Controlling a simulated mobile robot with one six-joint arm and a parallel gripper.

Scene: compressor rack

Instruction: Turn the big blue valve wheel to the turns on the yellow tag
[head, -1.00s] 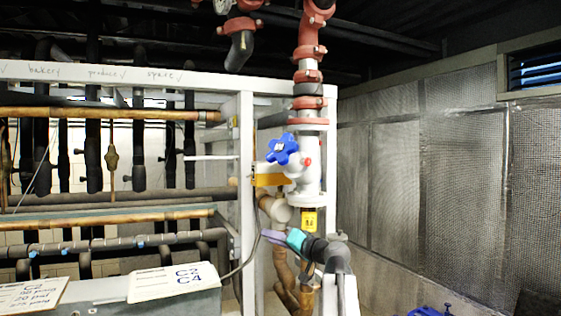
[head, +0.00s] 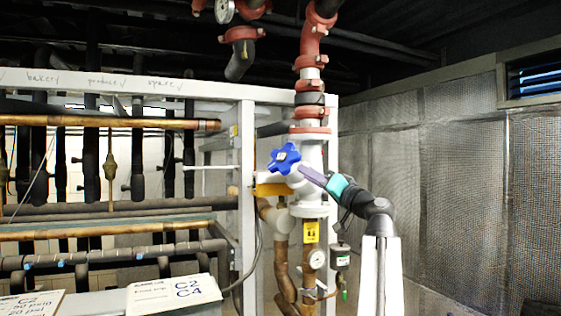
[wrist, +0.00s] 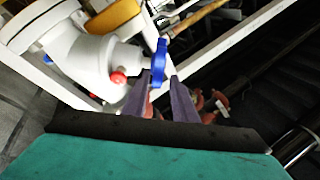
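The big blue valve wheel (head: 284,158), lobed with a pale centre, is on the white valve body (head: 310,158). In the wrist view the wheel (wrist: 160,62) shows edge-on, just ahead of the fingertips. The yellow tag (head: 311,232) hangs on the pipe below the valve; its dark marks are too small to read. My gripper (head: 302,168) has purple fingers pointing at the wheel from its lower right. In the wrist view my gripper (wrist: 161,80) has its fingers apart, with the wheel's lower edge in line with the gap. I cannot tell whether they touch.
A yellow-orange bracket (head: 272,190) is left of the valve. A white frame post (head: 246,150) stands left of it. A gauge (head: 317,260) and a small canister (head: 340,258) sit below. A red knob (wrist: 118,77) is near the fingers. Open space lies right, before the mesh wall (head: 455,180).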

